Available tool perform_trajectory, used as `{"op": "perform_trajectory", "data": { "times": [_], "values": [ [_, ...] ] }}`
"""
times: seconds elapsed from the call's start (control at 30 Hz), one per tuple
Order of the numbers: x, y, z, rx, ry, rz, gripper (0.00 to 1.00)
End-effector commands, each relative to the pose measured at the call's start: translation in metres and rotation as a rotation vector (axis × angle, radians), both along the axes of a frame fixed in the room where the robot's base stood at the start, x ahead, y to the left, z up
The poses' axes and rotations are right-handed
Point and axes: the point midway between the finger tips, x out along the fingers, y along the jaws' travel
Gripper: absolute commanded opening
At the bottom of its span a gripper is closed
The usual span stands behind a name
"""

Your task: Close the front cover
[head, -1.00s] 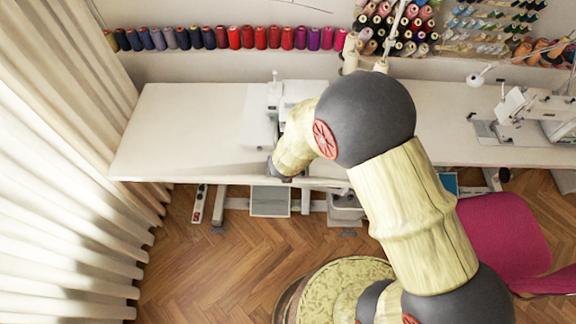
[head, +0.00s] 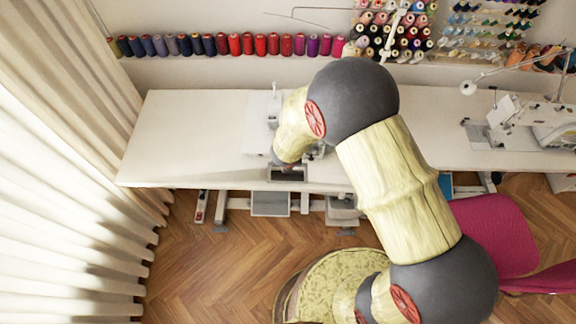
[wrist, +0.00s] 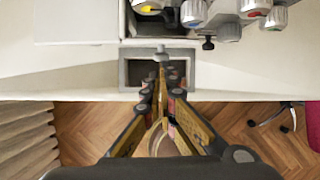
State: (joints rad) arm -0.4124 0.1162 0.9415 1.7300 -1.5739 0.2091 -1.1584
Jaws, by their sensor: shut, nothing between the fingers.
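The white sewing machine (head: 264,110) stands on the white table, partly hidden behind my arm. In the wrist view, its front (wrist: 190,14) shows coloured dials and a dark interior. What looks like the front cover (wrist: 126,74) is a grey-framed, dark rectangular panel folded out in front of the machine, at the table's front edge. It also shows in the head view (head: 289,179). My gripper (wrist: 163,82) is shut and empty, its fingertips over the panel's dark inside. I cannot tell whether they touch it. In the head view my arm hides the fingers.
The white table (head: 180,140) has clear room to the left. A second sewing machine (head: 540,118) stands at the right. A curtain (head: 70,180) hangs at the left. Thread spools line the wall.

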Motion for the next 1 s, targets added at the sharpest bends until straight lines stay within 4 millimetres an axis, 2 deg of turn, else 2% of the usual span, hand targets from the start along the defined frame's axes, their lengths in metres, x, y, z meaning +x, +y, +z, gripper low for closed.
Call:
{"op": "perform_trajectory", "data": {
  "times": [0.1,0.47,1.0],
  "values": [
    [0.011,-0.002,0.011,0.000,0.001,-0.002,0.00],
    [0.036,-0.004,0.022,-0.001,0.001,0.000,0.00],
    [0.038,-0.004,0.021,0.000,0.001,0.000,0.00]
  ]
}}
